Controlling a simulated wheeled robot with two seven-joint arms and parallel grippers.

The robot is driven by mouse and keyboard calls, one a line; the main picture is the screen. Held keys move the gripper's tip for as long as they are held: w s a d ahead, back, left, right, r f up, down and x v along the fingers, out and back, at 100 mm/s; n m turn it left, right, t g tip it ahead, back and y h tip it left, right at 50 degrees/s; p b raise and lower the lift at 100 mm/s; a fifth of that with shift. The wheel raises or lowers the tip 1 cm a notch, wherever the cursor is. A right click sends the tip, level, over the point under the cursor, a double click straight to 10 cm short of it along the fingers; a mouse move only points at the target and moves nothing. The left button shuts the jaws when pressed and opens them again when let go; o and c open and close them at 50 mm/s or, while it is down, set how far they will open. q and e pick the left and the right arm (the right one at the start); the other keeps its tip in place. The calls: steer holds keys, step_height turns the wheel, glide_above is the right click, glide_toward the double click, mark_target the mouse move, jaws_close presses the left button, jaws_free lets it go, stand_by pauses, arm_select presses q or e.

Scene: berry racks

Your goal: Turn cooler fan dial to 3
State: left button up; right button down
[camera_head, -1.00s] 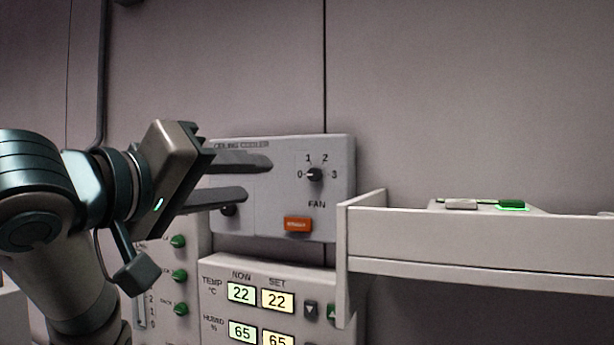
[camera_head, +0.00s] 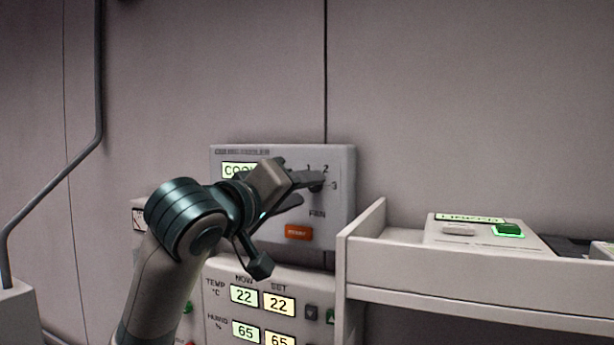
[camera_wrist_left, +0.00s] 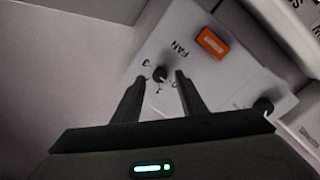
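The ceiling cooler panel (camera_head: 342,222) is a light grey box on the wall. Its black fan dial (camera_head: 317,187) is partly hidden by my left gripper (camera_head: 310,189). In the left wrist view, the dial (camera_wrist_left: 160,74) sits between the tips of my left gripper (camera_wrist_left: 160,76). The fingers are apart, one on each side of it, with gaps visible. An orange button (camera_head: 298,233) is below the dial; it also shows in the wrist view (camera_wrist_left: 212,42). My right gripper is not in view.
A climate panel (camera_head: 292,322) with lit readouts sits below the cooler. A pale shelf (camera_head: 440,262) juts out at right, holding a device (camera_head: 483,230) with a green-lit button. A second black knob (camera_wrist_left: 263,106) shows in the wrist view. The wall above is clear.

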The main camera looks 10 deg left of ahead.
arm_select(q)
steer(key=shift+x, duration=1)
steer(key=shift+c, duration=0.7)
jaws_close()
